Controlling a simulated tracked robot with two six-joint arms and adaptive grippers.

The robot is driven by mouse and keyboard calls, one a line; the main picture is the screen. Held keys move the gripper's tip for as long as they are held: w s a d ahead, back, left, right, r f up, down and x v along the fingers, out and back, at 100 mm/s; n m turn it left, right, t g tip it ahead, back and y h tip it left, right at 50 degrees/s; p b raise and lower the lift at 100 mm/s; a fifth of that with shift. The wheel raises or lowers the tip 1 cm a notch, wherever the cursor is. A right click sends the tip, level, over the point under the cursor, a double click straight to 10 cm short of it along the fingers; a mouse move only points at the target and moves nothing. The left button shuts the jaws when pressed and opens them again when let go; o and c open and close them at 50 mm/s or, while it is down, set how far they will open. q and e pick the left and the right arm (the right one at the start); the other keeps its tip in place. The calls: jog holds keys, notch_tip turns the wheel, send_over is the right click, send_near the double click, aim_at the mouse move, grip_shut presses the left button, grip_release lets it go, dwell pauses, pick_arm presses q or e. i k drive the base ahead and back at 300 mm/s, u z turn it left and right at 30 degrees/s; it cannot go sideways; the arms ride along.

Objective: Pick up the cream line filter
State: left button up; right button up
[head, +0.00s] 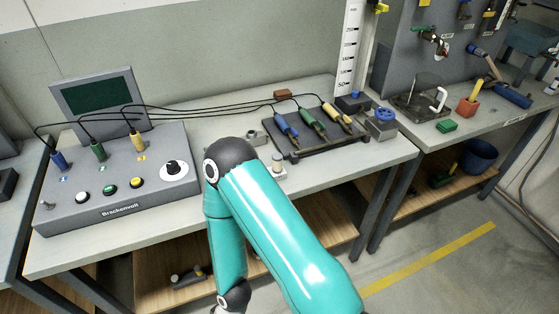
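A small cream, upright piece (278,162) stands near the front edge of the middle bench (335,185), just right of my arm's elbow. It may be the cream line filter, but it is too small and too close to the arm to be sure. One teal arm of mine rises from the bottom right, bends above the bench front and drops back to the bottom edge. It hides part of the bench. Its gripper is below the picture. My other arm and gripper do not show.
A grey control console (120,190) with a screen (95,95) stands at left. Black cables run to a dark tray (320,140) with blue, green and yellow plugs. A right bench (475,118) holds a clear vessel (425,95) and an orange block (469,105).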

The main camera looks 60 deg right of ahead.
aim_at(277, 158)
jog(key=z, duration=0.15)
jog(key=k, duration=1.3)
jog(key=z, duration=0.65)
jog(key=i, duration=0.95)
